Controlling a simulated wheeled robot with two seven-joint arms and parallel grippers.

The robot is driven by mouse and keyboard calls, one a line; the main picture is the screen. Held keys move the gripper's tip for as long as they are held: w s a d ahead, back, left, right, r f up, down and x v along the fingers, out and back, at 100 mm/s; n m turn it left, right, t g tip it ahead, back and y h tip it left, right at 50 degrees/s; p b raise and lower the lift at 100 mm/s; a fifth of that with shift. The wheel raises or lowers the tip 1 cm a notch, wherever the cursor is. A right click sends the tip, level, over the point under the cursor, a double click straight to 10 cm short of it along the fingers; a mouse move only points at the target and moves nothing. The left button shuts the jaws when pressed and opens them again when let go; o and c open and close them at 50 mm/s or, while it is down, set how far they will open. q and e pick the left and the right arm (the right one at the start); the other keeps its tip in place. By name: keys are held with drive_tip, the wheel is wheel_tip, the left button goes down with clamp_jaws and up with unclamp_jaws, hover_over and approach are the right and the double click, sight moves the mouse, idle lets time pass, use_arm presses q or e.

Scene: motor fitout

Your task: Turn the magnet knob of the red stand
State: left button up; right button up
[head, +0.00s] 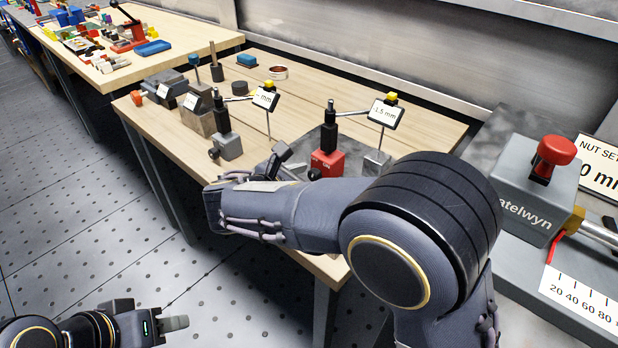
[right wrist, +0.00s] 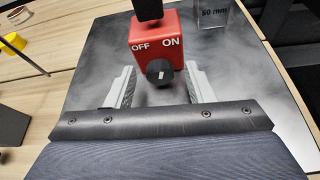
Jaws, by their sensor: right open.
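The red stand (head: 328,162) stands on the near bench with a black upright post on it. Its front carries the words OFF and ON in the right wrist view (right wrist: 170,32). Its black magnet knob (right wrist: 160,73) has a short, nearly upright white mark; it also shows in the head view (head: 314,174). My right gripper (right wrist: 161,88) is open, one finger on each side of the knob in the picture; I see no clear contact. My left gripper (head: 174,323) is low at the left, away from the bench; its jaw gap cannot be made out.
A grey stand (head: 230,146) with a similar knob is to the left. Sign holders (head: 385,113) stand close by the red stand. A dark plate (right wrist: 85,85) lies under it. A grey machine (head: 540,190) with a red button is at the right. The floor at left is clear.

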drive_tip(key=shift+c, duration=0.3)
drive_tip(key=c, duration=0.9)
drive_tip(key=n+p, duration=0.1)
drive_tip(key=p, duration=0.4)
drive_tip(key=n+g+h+p, duration=0.1)
drive_tip(key=p, duration=0.4)
drive_tip(key=shift+w+a+r+n, duration=0.1)
drive_tip(key=shift+w+r+n, duration=0.05)
drive_tip(key=shift+r+n, duration=0.15)
drive_tip(key=shift+c, duration=0.2)
drive_tip(key=shift+f+p, duration=0.15)
drive_tip(key=shift+p, duration=0.25)
drive_tip(key=shift+f, duration=0.2)
drive_tip(key=o, duration=1)
drive_tip(key=shift+v, duration=3.95)
